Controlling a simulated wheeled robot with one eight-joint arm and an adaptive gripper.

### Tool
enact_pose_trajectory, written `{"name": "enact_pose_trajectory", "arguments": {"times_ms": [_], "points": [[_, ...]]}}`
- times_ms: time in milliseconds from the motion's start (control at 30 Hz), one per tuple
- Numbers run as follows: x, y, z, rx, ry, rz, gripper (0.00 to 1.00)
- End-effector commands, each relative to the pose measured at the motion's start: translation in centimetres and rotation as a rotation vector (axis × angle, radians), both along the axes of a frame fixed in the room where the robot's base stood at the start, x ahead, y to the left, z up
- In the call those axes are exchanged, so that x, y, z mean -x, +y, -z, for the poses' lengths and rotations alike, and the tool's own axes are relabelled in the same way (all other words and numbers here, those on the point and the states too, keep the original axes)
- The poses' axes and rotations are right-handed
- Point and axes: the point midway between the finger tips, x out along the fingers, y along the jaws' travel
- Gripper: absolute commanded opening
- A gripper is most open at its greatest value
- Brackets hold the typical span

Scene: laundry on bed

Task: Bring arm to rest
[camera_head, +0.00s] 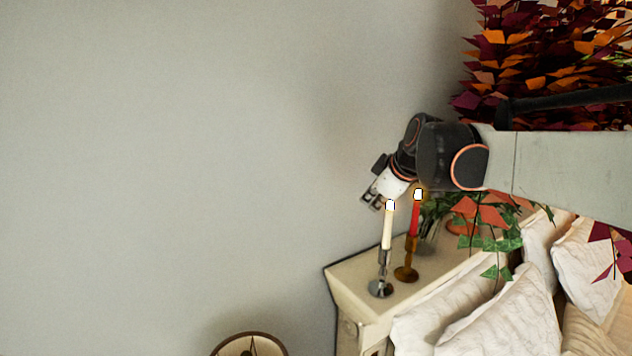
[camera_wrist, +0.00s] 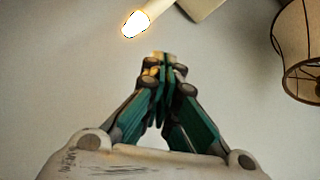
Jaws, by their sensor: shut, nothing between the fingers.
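My gripper (camera_head: 371,198) is at the end of my arm, in front of the grey wall and above the cream headboard shelf (camera_head: 362,283). In the wrist view my gripper (camera_wrist: 162,62) has its fingertips together with nothing between them. A white lit candle (camera_head: 387,230) in a silver holder stands on the shelf, just below my wrist. It also shows in the wrist view (camera_wrist: 150,14), close beyond the fingertips. A red lit candle (camera_head: 414,218) in a brass holder stands beside it, its flame near my arm. Whether my arm touches either candle I cannot tell.
A green plant (camera_head: 490,235) with orange leaves sits right of the candles. White pillows (camera_head: 520,310) lie below the shelf. Dense autumn foliage (camera_head: 550,55) fills the upper right behind my arm. A lampshade (camera_head: 250,344) is at the bottom. The wall area at left is clear.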

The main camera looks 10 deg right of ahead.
Motion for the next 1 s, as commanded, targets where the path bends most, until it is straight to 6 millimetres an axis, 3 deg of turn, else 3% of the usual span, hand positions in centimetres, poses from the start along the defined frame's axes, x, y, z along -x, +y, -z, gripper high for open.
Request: {"name": "enact_pose_trajectory", "arguments": {"times_ms": [33, 200, 567, 1000], "points": [[2.5, 2.1, 3.5, -0.015, 0.017, -0.008, 0.0], [5.7, 5.2, 9.9, -0.07, 0.067, 0.033, 0.0], [14.1, 6.9, 21.7, -0.19, 0.114, 0.238, 0.0], [23.7, 7.9, 38.0, -0.332, 0.147, 0.495, 0.0]]}}
